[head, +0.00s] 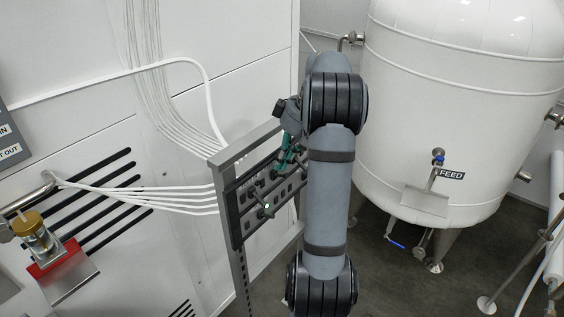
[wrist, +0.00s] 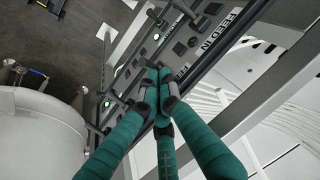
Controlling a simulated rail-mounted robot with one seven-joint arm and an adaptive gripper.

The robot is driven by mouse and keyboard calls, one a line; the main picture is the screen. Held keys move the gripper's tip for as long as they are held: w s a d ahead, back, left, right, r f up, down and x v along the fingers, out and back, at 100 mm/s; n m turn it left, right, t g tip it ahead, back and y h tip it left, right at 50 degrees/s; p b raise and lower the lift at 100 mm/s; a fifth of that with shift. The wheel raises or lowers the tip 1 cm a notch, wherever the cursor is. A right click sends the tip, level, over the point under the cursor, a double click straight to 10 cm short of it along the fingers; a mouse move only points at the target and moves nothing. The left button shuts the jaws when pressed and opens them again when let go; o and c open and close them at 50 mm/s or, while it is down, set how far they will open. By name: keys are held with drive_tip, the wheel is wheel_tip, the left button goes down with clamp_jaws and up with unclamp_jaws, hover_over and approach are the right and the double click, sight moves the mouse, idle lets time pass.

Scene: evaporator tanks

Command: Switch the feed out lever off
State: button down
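The dark control panel (head: 265,195) is on a grey frame in the middle of the head view, left of my arm. It also shows in the wrist view (wrist: 196,42), with switches, small green lights and lever-like rods. A "FEED IN" label (wrist: 220,28) is on it. I cannot read a feed out label on the panel, so I cannot tell which lever is the feed out one. My gripper (wrist: 157,84) has teal fingers with their tips together in front of the panel. In the head view my gripper (head: 288,152) is partly hidden by my arm. Anything between the fingertips is hidden.
A white tank (head: 440,110) with a "FEED" label stands at the right. White cables (head: 140,202) run from the wall to the panel. A brass-topped valve (head: 38,235) on a red and metal bracket is at lower left. Dark floor shows between panel and tank.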

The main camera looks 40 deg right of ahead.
drive_tip(key=shift+s+d+f+t+b, duration=0.15)
drive_tip(key=shift+s+t+b, duration=0.15)
drive_tip(key=shift+b, duration=0.4)
